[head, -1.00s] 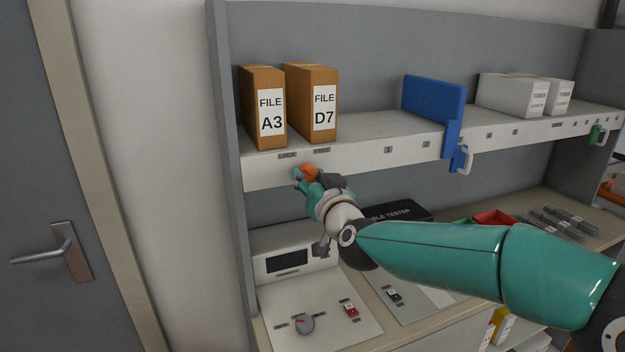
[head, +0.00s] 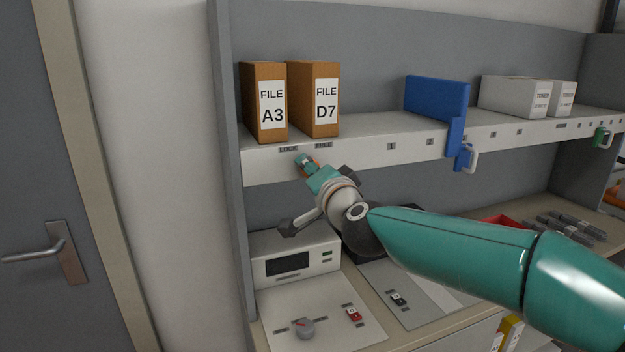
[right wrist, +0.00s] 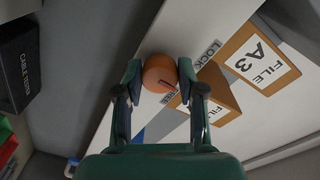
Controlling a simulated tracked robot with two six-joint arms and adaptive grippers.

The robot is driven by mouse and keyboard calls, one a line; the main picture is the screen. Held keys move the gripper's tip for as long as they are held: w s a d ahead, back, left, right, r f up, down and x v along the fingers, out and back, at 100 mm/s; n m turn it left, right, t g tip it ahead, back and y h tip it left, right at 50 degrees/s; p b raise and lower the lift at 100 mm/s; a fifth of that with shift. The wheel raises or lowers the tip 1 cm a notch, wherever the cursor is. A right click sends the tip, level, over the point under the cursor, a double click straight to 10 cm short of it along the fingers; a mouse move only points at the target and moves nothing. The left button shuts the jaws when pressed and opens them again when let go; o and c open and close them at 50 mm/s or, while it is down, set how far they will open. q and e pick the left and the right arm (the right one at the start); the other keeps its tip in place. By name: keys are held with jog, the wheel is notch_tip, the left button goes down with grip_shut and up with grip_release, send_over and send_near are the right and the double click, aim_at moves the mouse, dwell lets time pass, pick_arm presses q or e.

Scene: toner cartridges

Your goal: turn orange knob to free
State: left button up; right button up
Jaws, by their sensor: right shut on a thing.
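The orange knob (right wrist: 160,73) is on the white front edge of the shelf, below the files. In the right wrist view it sits between the fingers of my right gripper (right wrist: 158,84), which is shut on it. A dark pointer line on the knob slants to the lower right, toward the partly hidden FREE label (right wrist: 190,98). The LOCK label (right wrist: 207,52) is up and to the right of the knob. In the head view my right gripper (head: 307,163) covers most of the knob, just under the LOCK (head: 288,149) and FREE (head: 323,145) labels. My left gripper is not in view.
File boxes A3 (head: 265,105) and D7 (head: 316,100) stand on the shelf above. A blue panel (head: 437,98) is at the shelf's middle.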

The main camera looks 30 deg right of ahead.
jog(key=shift+f+m+b, duration=0.1)
jog(key=shift+m+b, duration=1.25)
jog(key=shift+m, duration=2.85)
jog(key=o, duration=1.1)
jog(key=shift+d, duration=0.15)
jog(key=shift+o, duration=0.2)
jog(key=shift+y, duration=0.3)
